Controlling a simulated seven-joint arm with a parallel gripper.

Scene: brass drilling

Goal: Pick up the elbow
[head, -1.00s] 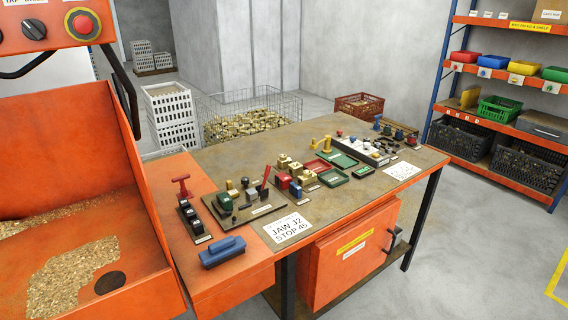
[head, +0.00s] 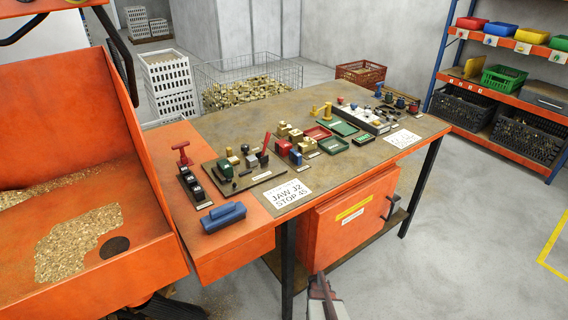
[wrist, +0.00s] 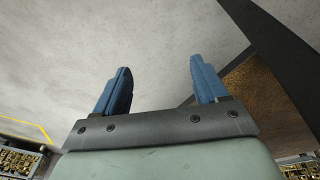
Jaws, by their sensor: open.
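Several small brass-coloured fittings (head: 295,136) stand in the middle of the workbench (head: 235,128), beside red and blue blocks. They are too small to tell which one is the elbow. My gripper (wrist: 160,88) shows in the wrist view with its two blue fingers wide apart and nothing between them. The wrist view looks past the fingers at grey floor and a dark table leg, with no fitting close to the fingers. In the head view a grey and reddish part, probably of my arm, shows at the bottom edge, in front of the bench and below its top.
A red tray (head: 317,133) and green trays (head: 338,128) lie on the bench. A blue block (head: 223,217) and a red-handled tool (head: 181,155) stand at the left. An orange cabinet (head: 352,215) hangs under the bench. The rear left of the benchtop is bare.

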